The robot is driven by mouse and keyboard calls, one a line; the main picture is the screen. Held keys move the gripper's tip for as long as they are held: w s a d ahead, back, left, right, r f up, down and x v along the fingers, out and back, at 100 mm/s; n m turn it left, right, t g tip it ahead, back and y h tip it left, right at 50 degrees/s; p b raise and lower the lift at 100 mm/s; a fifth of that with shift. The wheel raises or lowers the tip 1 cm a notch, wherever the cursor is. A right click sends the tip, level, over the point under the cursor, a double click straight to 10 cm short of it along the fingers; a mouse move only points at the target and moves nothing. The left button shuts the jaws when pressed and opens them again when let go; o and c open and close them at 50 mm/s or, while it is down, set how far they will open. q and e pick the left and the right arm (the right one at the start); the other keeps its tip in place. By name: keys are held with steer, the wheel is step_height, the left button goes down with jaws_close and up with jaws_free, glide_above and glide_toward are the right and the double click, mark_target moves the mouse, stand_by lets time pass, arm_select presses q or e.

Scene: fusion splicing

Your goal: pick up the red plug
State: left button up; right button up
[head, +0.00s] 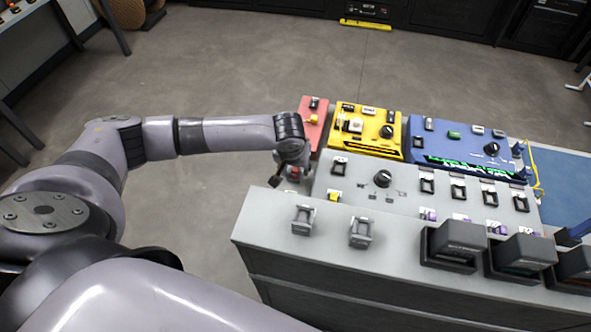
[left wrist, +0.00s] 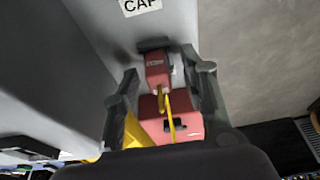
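The red plug (left wrist: 158,72) shows in the left wrist view, with a dark end near the grey panel and a yellow lead running from it. In the head view only a small red patch (head: 295,171) shows at my left gripper. My left gripper (head: 288,178) is at the left end of the grey console. In the left wrist view, the fingers of my left gripper (left wrist: 168,75) stand apart on both sides of the plug, with gaps visible. I cannot tell whether either finger touches it. My right gripper is not in view.
The grey console (head: 270,212) bears switches, a knob and small grey holders. A red panel (head: 311,135), yellow panel (head: 367,146) and blue panel (head: 463,165) stand behind it. Dark boxes (head: 455,243) line the near right. Open floor (head: 215,75) lies beyond and left.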

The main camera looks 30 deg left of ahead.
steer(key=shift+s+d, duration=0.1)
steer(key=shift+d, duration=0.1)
arm_select(q)
steer(key=shift+c, duration=1.3)
jaws_close()
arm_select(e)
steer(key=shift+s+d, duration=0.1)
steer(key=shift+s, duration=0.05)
arm_select(q)
steer(key=shift+r, duration=0.1)
step_height(320, 180, up, 20)
steer(key=b, duration=0.1)
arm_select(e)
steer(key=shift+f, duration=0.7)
